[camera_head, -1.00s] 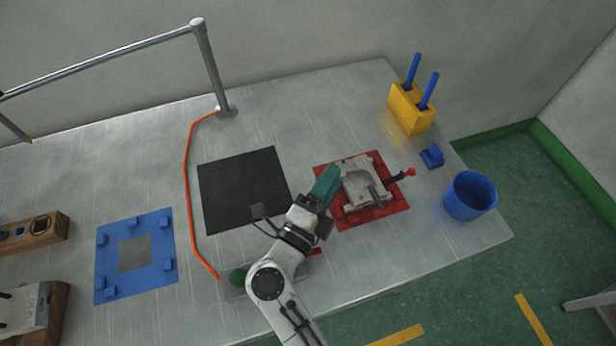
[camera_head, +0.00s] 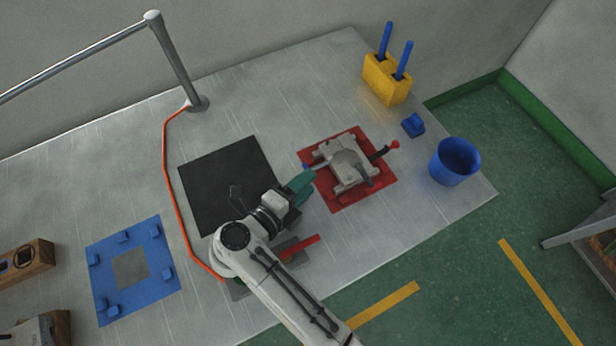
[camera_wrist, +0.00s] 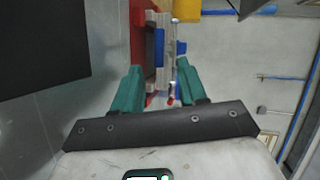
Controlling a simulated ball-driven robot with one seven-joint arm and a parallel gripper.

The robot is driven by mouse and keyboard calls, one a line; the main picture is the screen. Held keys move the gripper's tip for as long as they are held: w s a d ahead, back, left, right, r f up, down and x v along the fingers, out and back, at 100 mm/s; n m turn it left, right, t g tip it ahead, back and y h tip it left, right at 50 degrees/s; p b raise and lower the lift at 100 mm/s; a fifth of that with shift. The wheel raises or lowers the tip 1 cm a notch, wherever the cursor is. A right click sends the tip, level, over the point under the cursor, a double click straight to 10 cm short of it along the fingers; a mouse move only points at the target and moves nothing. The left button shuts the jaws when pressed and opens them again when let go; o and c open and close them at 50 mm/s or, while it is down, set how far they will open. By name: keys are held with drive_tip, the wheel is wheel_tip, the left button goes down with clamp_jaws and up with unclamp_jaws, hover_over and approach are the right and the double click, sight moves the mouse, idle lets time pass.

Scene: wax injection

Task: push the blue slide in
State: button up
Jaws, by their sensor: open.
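A grey metal mould (camera_head: 349,165) sits on a red mat (camera_head: 340,205). A small blue end (camera_head: 306,167) shows at the mould's left side in the head view; I take it for the blue slide. My gripper (camera_head: 311,176) is just left of the mould, with its teal fingers close to the blue end. In the wrist view my gripper (camera_wrist: 160,68) has its two fingers apart, with nothing visibly held between them. A blue piece (camera_wrist: 158,46) shows ahead between the fingertips; whether the fingers touch it cannot be told.
A black mat (camera_head: 215,190) lies left of my gripper. A blue bin (camera_head: 455,161), a small blue block (camera_head: 413,125) and a yellow holder (camera_head: 386,80) with blue rods stand to the right. A red bar (camera_head: 300,248) lies near the front edge. A blue frame (camera_head: 160,282) is far left.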

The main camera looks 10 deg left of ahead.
drive_tip(key=shift+x, duration=0.9)
drive_tip(key=shift+c, duration=0.2)
clamp_jaws()
